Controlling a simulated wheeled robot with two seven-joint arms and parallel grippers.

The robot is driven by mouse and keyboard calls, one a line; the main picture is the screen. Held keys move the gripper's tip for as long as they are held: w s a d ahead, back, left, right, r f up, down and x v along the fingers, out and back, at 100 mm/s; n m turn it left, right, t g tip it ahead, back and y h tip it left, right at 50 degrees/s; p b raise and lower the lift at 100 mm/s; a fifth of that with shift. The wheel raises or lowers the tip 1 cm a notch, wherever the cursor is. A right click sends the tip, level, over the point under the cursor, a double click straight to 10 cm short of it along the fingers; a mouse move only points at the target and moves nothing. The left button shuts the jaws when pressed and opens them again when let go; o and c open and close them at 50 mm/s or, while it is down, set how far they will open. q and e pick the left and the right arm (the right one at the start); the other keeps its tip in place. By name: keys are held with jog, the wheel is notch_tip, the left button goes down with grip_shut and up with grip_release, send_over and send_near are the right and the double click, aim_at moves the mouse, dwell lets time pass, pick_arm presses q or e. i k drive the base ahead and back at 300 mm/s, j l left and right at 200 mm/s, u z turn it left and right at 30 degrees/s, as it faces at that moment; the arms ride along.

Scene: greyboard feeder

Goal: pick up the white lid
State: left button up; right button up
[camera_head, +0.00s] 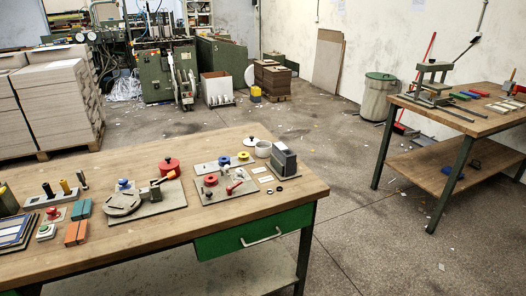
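A white lid (250,141) with a small dark knob lies near the back edge of the wooden workbench (112,247), right of the middle. A small round white pot (263,149) stands just right of it. From this view I cannot tell whether the lid touches the pot. Neither of my grippers is in view.
A dark grey box-shaped device (284,160) stands right of the pot. A red pot (169,167) and a metal fixture (122,204) are to the left. A second table (470,122) stands at the right, with open floor between.

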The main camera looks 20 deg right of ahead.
aim_at(251, 140)
jog(key=i+l+z, duration=0.2)
jog(key=l+z, duration=0.25)
jog(key=i+l+z, duration=0.25)
jog(key=z, duration=0.2)
jog(key=i+l+z, duration=0.2)
jog(key=i+z, duration=0.25)
jog(key=i+l+z, duration=0.1)
jog(key=z, duration=0.4)
jog(key=i+l+z, duration=0.1)
jog(key=i+z, duration=0.7)
jog(key=i, duration=0.15)
jog(key=i+u, duration=0.3)
jog(key=i+l+u, duration=0.15)
jog(key=i+u, duration=0.35)
jog(key=u, duration=0.25)
jog(key=i+u, duration=0.15)
jog(key=u, duration=0.3)
jog(key=i+l+u, duration=0.1)
jog(key=u, duration=0.3)
jog(key=i+l+u, duration=0.15)
jog(key=u, duration=0.25)
jog(key=i+l+u, duration=0.15)
jog(key=u, duration=0.25)
